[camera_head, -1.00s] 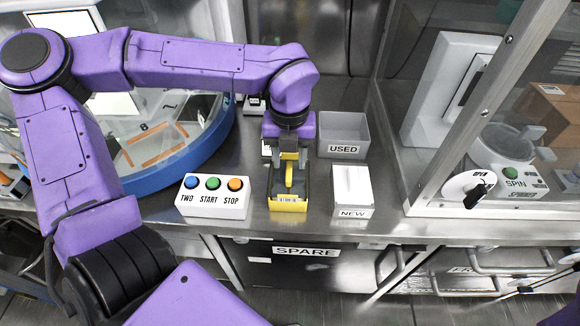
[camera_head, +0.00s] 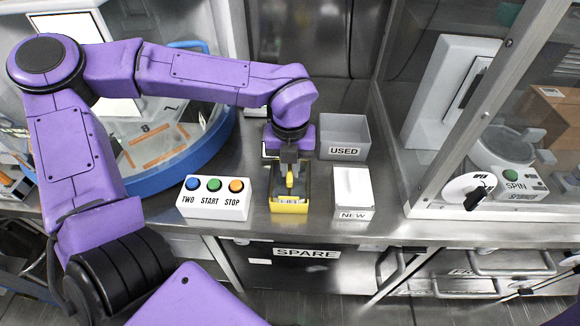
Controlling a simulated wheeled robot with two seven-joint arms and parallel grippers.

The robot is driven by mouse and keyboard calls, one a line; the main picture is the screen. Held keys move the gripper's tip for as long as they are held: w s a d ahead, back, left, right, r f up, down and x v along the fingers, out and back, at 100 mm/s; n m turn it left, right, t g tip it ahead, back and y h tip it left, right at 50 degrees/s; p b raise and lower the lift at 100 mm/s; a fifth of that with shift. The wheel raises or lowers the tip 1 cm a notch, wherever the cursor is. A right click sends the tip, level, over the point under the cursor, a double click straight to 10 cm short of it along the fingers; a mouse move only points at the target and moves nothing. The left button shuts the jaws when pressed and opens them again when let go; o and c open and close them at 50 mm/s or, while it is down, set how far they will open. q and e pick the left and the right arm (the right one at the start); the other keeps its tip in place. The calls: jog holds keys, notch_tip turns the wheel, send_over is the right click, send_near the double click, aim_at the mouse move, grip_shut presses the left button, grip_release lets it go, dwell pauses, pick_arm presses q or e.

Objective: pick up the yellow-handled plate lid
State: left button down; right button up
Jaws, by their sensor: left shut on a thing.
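The yellow-handled plate lid shows a small yellow handle (camera_head: 290,181) standing up over a dark top with a yellow front edge (camera_head: 289,207) that bears a barcode label. It sits on the steel bench between the button box and the NEW box. My left gripper (camera_head: 290,172) points straight down over it and is shut on the yellow handle. The fingers hide the handle's upper part. The lid is still at bench level. My right gripper is not in view.
A white button box (camera_head: 213,210) stands close to the left. The white NEW box (camera_head: 352,190) is close to the right, with the grey USED bin (camera_head: 344,150) behind it. A blue-rimmed round machine (camera_head: 180,179) is at the left. A glass-fronted cabinet (camera_head: 480,100) stands at the right.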

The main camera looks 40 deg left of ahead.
pick_arm(q)
notch_tip(320, 180, up, 3)
jog(key=shift+f, duration=0.1)
jog(key=w+d+r+b, duration=0.1)
jog(key=w+d+r, duration=0.2)
jog(key=d+r, duration=0.6)
jog(key=d, duration=0.4)
jog(key=shift+w+d+r+b, duration=0.25)
jog(key=shift+d+r+b, duration=0.05)
jog(key=shift+r+b, duration=0.1)
jog(key=shift+r, duration=0.1)
jog(key=shift+r+p, duration=1.65)
jog(key=shift+r, duration=0.25)
